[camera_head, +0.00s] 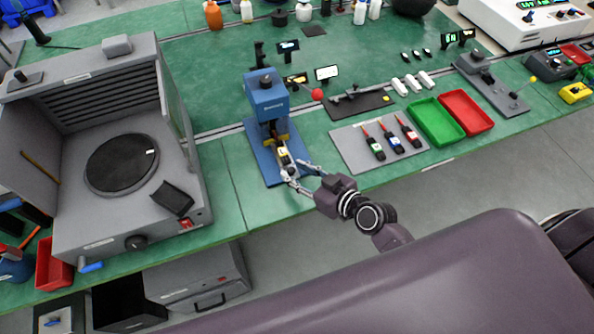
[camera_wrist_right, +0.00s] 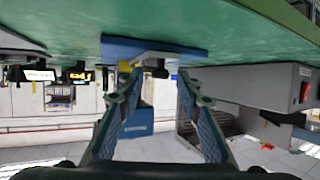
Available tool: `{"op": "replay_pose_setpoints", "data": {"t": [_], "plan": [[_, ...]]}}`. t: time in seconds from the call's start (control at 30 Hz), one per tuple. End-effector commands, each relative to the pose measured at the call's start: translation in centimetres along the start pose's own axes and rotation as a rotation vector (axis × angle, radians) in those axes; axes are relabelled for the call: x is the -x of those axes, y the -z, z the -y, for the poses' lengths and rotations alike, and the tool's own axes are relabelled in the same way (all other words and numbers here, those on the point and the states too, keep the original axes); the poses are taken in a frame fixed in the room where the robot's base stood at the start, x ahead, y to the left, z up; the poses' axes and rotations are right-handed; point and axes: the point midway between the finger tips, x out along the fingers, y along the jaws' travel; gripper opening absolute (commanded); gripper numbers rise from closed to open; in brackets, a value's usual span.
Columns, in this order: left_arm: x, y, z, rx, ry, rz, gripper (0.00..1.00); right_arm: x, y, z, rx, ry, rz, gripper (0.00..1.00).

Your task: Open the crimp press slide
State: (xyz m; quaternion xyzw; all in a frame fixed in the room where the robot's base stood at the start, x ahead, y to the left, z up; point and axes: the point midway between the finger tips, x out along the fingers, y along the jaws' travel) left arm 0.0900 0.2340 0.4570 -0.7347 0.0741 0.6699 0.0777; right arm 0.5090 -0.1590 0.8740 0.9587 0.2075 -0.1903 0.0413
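The crimp press (camera_head: 266,98) is blue, with a red ball-ended lever (camera_head: 316,94), and stands on a blue base plate on the green bench. Its slide (camera_head: 283,156), with yellow and dark parts, is low at the front. My right gripper (camera_head: 291,172) is at the front of the slide, fingers pointing at the press. In the right wrist view, which is upside down, the fingers (camera_wrist_right: 160,82) are apart, with the blue press (camera_wrist_right: 137,122) and a dark knob (camera_wrist_right: 157,69) showing between them. Contact cannot be told. My left gripper is out of view.
A grey open-fronted machine (camera_head: 130,200) with a round dark plate stands left of the press. Right of it are a grey mat (camera_head: 352,150) with several tools, a green tray (camera_head: 436,123) and a red tray (camera_head: 467,112). Small displays stand behind the press.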

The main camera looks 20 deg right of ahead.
Motion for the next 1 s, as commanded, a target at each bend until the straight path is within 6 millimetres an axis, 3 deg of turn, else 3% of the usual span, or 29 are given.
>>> {"op": "replay_pose_setpoints", "data": {"t": [0.23, 0.53, 0.87, 1.0], "plan": [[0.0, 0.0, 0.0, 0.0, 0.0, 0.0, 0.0, -0.1, 0.0, 0.0, 0.0, 0.001, 0.0, 0.33], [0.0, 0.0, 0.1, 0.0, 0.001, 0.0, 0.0, 0.0, 0.0, 0.0, 0.0, 0.001, 0.001, 0.0], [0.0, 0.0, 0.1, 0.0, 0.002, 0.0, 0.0, 0.1, -0.1, 0.1, 0.001, 0.001, 0.002, 0.0], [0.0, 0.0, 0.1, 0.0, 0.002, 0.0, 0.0, 1.5, -0.9, 0.7, 0.003, 0.002, 0.006, 0.0]]}}
